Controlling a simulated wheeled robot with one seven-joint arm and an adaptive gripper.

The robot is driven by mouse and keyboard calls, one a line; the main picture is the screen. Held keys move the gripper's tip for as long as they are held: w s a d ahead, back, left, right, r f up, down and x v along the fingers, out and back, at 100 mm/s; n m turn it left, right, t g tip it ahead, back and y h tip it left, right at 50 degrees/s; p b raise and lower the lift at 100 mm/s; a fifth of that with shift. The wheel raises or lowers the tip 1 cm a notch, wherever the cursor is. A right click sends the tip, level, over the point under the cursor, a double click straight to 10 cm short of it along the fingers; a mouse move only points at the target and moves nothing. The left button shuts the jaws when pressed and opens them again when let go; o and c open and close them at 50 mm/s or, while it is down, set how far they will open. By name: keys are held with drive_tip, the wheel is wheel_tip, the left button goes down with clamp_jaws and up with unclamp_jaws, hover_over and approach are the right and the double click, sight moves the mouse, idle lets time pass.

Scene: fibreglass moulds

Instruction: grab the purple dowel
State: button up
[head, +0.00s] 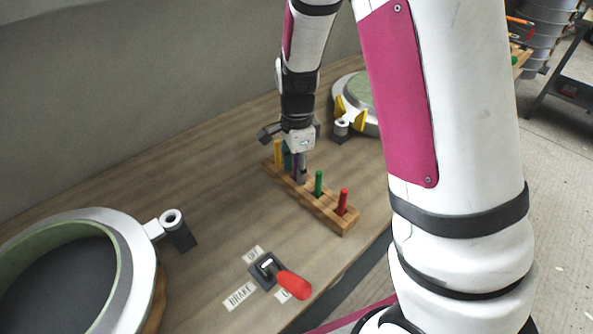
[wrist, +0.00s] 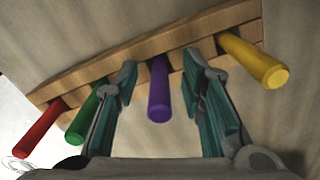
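The purple dowel (wrist: 159,92) stands in the wooden rack (wrist: 150,47) in the wrist view, between the green and yellow dowels. My gripper (wrist: 160,85) is open, with one finger on each side of the purple dowel and a visible gap on both sides. In the head view my gripper (head: 298,165) is down over the rack (head: 325,212), and the purple dowel is mostly hidden behind it.
In the rack, the yellow dowel (wrist: 255,62) is close beside one finger, and the green dowel (wrist: 87,112) is close beside the other. The red dowel (wrist: 40,130) is at the end. A red-handled brake lever (head: 293,284) and round moulds (head: 130,262) share the table.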

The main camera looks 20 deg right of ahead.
clamp_jaws()
drive_tip(key=shift+r, duration=0.1)
idle(0.3)
